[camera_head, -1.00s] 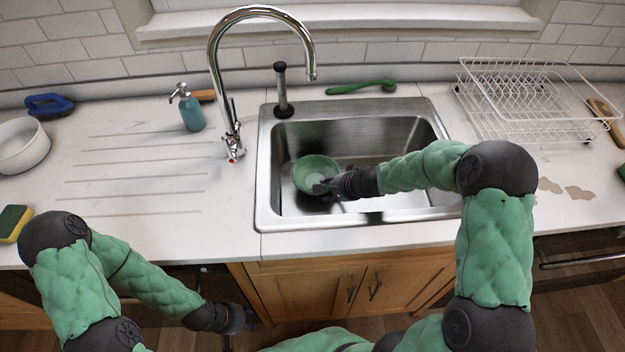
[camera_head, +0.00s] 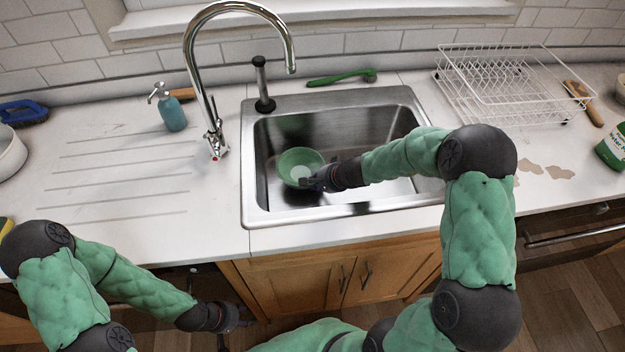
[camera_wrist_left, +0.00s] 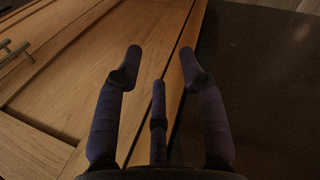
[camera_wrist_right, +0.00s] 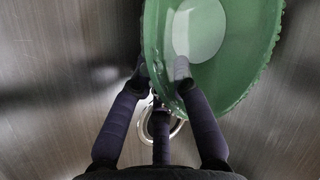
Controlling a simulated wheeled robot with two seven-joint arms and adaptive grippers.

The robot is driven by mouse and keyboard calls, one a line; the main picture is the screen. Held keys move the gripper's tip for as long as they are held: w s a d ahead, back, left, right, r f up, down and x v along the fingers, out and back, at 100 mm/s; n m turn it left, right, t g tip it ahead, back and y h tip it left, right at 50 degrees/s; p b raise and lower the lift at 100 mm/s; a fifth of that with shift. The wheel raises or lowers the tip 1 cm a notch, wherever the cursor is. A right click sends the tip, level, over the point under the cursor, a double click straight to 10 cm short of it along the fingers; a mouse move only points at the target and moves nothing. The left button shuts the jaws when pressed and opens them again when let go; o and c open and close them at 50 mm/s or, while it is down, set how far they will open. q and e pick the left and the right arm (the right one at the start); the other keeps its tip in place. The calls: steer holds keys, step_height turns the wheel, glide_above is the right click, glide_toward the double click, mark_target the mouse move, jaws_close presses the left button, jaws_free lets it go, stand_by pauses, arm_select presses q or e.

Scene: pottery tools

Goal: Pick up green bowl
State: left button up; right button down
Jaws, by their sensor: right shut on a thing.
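The green bowl (camera_head: 297,160) is in the metal sink, tilted with its inside partly facing me. My right gripper (camera_head: 312,181) reaches into the sink and is shut on the bowl's near rim. In the right wrist view the bowl (camera_wrist_right: 240,50) fills the upper right, with one finger inside it and others behind its wall; my right gripper (camera_wrist_right: 160,75) pinches the rim. My left gripper (camera_head: 240,322) hangs low in front of the cabinets. In the left wrist view (camera_wrist_left: 160,65) its fingers are spread and empty.
The sink (camera_head: 345,212) has a raised rim around the bowl. A tall faucet (camera_head: 210,110) stands left of it and a plunger-like tool (camera_head: 263,90) behind. A green brush (camera_head: 340,77) lies behind the sink. A white dish rack (camera_head: 500,90) stands right; the left counter is mostly clear.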

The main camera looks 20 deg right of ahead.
arm_select(q)
steer(key=shift+r, duration=0.15)
arm_select(e)
steer(key=shift+w+d+r, duration=0.1)
steer(key=shift+r, duration=0.2)
